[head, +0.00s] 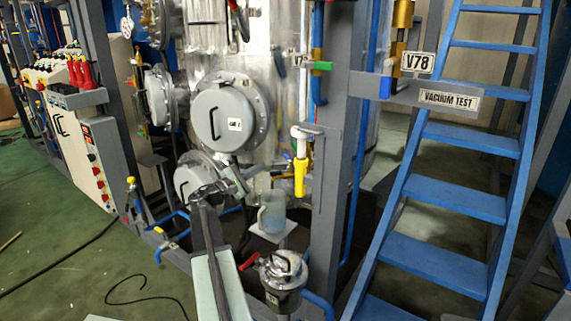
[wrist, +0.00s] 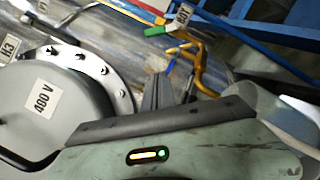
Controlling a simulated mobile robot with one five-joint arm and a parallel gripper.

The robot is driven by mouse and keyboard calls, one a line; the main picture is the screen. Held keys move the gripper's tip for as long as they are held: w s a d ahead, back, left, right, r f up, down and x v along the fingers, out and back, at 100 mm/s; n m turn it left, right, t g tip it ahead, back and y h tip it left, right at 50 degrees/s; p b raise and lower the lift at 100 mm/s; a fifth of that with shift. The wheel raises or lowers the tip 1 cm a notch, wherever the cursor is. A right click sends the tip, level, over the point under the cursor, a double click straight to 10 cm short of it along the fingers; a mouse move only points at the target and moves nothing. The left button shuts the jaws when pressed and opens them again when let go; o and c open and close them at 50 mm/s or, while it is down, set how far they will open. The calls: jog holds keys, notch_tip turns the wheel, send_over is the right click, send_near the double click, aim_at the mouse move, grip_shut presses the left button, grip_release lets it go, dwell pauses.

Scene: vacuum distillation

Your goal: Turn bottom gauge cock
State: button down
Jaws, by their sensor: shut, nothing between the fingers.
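A vertical gauge tube (head: 303,95) runs down the front of the silver vessel in the head view. A green handle (head: 322,66) is at its upper part, and it also shows in the wrist view (wrist: 158,31). Lower down, a yellow handle (head: 300,178) hangs below a white elbow; which part is the bottom cock is not certain. My gripper (head: 238,178) is left of the yellow handle, apart from it. In the wrist view my gripper (wrist: 168,85) is shut and empty, pointing toward yellow bent piping (wrist: 198,68) with a small blue handle (wrist: 172,62).
Round grey flanged covers (head: 222,117) are left of the gauge. A translucent jug (head: 272,212) stands on a small platform below it. A grey post (head: 335,170) and blue stairs (head: 440,200) are at right. Open green floor (head: 80,260) is at left.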

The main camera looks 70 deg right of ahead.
jog(key=s+d+r+p, duration=0.1)
jog(key=s+d, duration=0.1)
jog(key=s+d+r+p, duration=0.1)
jog(key=s+d, duration=0.1)
jog(key=d, duration=0.1)
jog(key=s+d+r+p, duration=0.2)
jog(key=d, duration=0.1)
jog(key=shift+s, duration=0.3)
jog(key=shift+s+r, duration=0.2)
jog(key=shift+s, duration=0.2)
